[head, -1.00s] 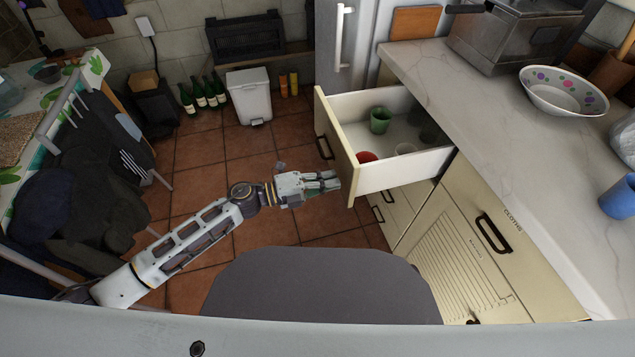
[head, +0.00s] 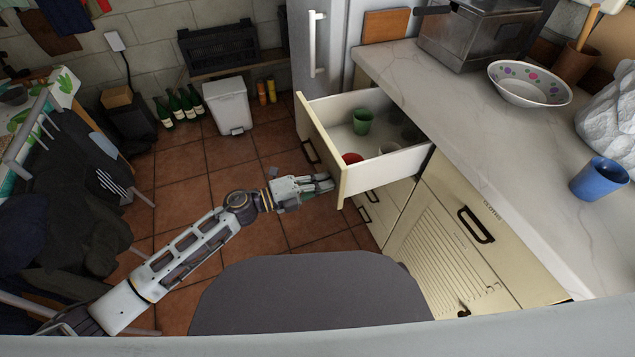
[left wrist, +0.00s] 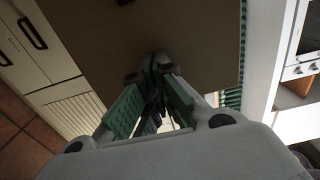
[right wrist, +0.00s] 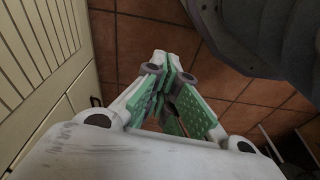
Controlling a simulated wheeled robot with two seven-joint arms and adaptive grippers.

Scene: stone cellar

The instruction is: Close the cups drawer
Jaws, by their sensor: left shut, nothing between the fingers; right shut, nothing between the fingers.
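The cups drawer (head: 316,148) is pulled out of the counter, its cream front toward the left and its white side toward me. My right gripper (right wrist: 166,68) is shut and empty, above the floor tiles beside cream cabinet fronts.
Below and right of the drawer are closed cabinet fronts (head: 452,238). The counter (head: 455,125) holds a dotted bowl (head: 530,84) and a blue cup (head: 599,179). A white bin (head: 228,106) and bottles stand behind; tiled floor left of the drawer is clear.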

